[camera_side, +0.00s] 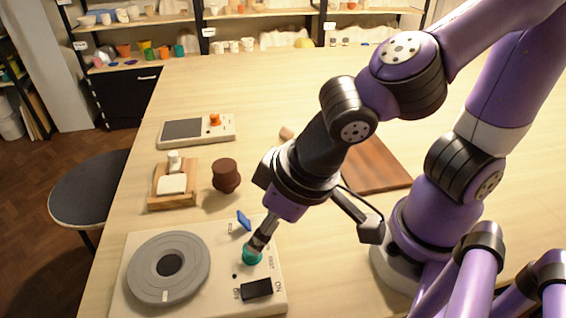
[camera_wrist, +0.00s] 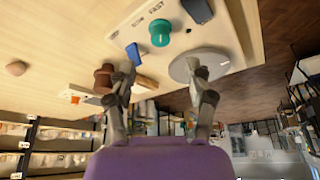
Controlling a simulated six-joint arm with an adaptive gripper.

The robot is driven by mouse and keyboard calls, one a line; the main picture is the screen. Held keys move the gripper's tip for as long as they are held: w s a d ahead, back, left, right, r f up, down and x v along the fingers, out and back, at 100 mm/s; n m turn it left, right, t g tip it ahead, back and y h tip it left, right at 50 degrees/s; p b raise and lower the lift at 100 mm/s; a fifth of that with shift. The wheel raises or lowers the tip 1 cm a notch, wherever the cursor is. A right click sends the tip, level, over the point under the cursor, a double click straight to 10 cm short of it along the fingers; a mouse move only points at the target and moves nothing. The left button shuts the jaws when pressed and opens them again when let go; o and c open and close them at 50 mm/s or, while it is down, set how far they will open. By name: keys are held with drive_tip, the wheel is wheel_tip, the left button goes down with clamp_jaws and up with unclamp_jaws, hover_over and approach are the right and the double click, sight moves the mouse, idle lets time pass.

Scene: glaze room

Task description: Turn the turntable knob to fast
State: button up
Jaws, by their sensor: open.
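The turntable's cream base (camera_side: 210,243) lies at the lower left of the side view, with its grey disc (camera_side: 168,266) on its left half. The teal knob (camera_side: 251,257) stands on the right half; it also shows in the wrist view (camera_wrist: 160,32), near printed lettering that seems to read FAST. Which way the knob points I cannot tell. My gripper (camera_side: 259,243) is tilted down over the knob and partly covers it. In the wrist view my gripper (camera_wrist: 163,72) has its fingers apart, with the knob beyond the tips, between their lines. Contact cannot be told.
A black rocker switch (camera_side: 257,289) and a blue lever (camera_side: 243,220) flank the knob on the base. A brown pot (camera_side: 226,175), a wooden holder (camera_side: 172,200) and a grey-screened device (camera_side: 196,130) stand behind. A brown board (camera_side: 370,165) lies at right.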

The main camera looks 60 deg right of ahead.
drive_tip(key=v, duration=0.5)
drive_tip(key=shift+r, duration=0.1)
drive_tip(key=w+d+r+m, duration=0.1)
drive_tip(key=d, duration=0.6)
drive_tip(key=w+d+r+t, duration=0.1)
drive_tip(key=w+d, duration=0.1)
drive_tip(key=d, duration=0.5)
drive_tip(key=shift+w+d+m+h, duration=0.3)
drive_tip(key=shift+d+m, duration=0.05)
drive_tip(key=shift+m, duration=0.05)
drive_tip(key=shift+r, duration=0.1)
idle(0.4)
